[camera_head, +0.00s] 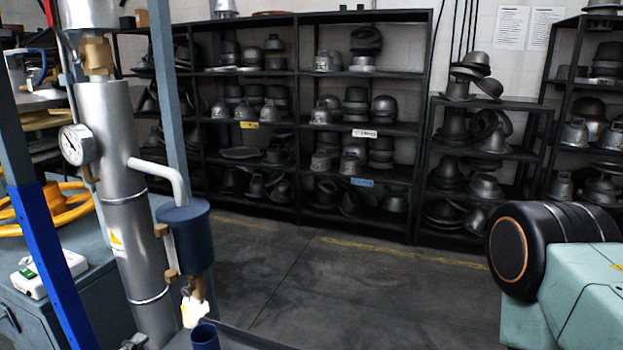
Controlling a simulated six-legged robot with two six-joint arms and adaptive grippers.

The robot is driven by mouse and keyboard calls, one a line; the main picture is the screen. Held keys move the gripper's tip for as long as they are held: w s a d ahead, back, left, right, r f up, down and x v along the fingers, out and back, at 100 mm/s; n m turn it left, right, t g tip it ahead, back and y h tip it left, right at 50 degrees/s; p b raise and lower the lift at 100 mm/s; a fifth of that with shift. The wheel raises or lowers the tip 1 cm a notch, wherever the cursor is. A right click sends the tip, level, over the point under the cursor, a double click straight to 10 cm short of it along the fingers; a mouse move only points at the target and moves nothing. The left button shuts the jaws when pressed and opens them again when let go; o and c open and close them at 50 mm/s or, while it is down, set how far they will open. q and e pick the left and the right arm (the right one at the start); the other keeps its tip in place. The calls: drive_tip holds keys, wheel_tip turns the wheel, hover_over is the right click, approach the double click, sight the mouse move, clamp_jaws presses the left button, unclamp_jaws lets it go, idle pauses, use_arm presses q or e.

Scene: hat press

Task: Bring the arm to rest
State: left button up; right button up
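Neither of my grippers can be made out in the head view, and no arm of mine is clearly in it. No object held by me shows. At the left stands a grey metal cylinder (122,210) with a round pressure gauge (78,145) on its side. A bent pipe leads from it to a dark blue cup-shaped part (186,238) with a brass and white fitting below. A small blue cup (204,336) shows at the bottom edge.
Black shelves (297,120) full of grey metal hat moulds line the back wall. A yellow handwheel (62,205) is at the left, behind a blue post (50,265). A pale teal housing (580,295) with a black roller (520,250) fills the lower right. The middle floor is clear.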

sight(188, 320)
use_arm(q)
drive_tip(key=x, duration=1.1)
drive_tip(key=shift+w+d, duration=0.1)
drive_tip(key=shift+w, duration=0.05)
drive_tip(key=shift+d+f+n+b, duration=0.15)
drive_tip(key=shift+n+b, duration=0.3)
drive_tip(key=shift+n, duration=0.05)
drive_tip(key=shift+s+d+n+b, duration=0.35)
drive_tip(key=shift+n+b, duration=0.15)
drive_tip(key=shift+n, duration=0.4)
drive_tip(key=s+d+r+n+b, duration=0.1)
drive_tip(key=d+r+n+b, duration=0.2)
drive_tip(key=n, duration=1.2)
wheel_tip(188, 320, up, 3)
drive_tip(key=shift+s+d+f, duration=0.2)
drive_tip(key=shift+s+d, duration=0.05)
drive_tip(key=shift+d, duration=0.15)
